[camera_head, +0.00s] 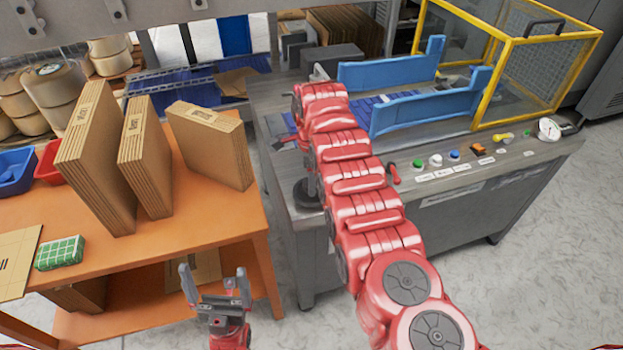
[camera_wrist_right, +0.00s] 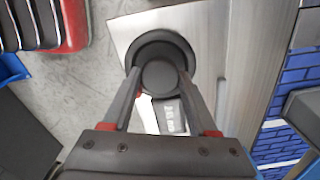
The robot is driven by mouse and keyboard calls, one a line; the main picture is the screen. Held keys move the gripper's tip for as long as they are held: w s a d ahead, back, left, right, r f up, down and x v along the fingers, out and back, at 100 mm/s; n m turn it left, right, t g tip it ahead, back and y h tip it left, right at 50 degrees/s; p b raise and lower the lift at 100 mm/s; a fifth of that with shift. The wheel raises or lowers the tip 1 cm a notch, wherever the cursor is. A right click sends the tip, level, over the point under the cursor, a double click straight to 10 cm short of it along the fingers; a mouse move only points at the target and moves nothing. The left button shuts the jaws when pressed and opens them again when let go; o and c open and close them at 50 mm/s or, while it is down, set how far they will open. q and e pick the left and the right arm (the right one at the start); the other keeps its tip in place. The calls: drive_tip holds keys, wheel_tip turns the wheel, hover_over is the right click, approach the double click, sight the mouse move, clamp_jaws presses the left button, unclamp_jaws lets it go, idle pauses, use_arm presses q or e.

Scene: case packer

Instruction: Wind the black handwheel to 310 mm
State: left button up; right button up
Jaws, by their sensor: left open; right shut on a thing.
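The black handwheel (camera_wrist_right: 146,48) is a dark round disc with a raised hub, seen from above in the right wrist view. In the head view the handwheel (camera_head: 307,194) shows at the machine's near left corner, partly behind my right arm. My right gripper (camera_wrist_right: 160,76) is shut on the hub, one finger on each side. A small dark counter (camera_wrist_right: 171,115) with pale digits shows between the fingers; I cannot read its value. My left gripper (camera_head: 214,284) is open and empty, low in front of the orange table.
The orange table (camera_head: 215,222) with upright flat cartons (camera_head: 145,155) stands left. The grey machine (camera_head: 450,205) carries blue side rails (camera_head: 425,103), a yellow-framed guard (camera_head: 510,75), a red-handled lever (camera_head: 394,174), several buttons and a round gauge (camera_head: 548,129). Floor is clear at right.

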drive_tip(key=n, duration=0.6)
drive_tip(key=shift+n+b, duration=0.3)
drive_tip(key=shift+b, duration=0.05)
drive_tip(key=n+b, duration=0.1)
drive_tip(key=n, duration=0.9)
drive_tip(key=shift+w+n+b, duration=0.1)
drive_tip(key=shift+n+b, duration=0.2)
drive_tip(key=shift+n, duration=0.1)
drive_tip(key=n, duration=0.2)
drive_tip(key=shift+n, duration=0.4)
drive_tip(key=n, duration=0.5)
drive_tip(key=shift+r, duration=0.1)
drive_tip(key=shift+n, duration=0.4)
drive_tip(key=o, duration=1.4)
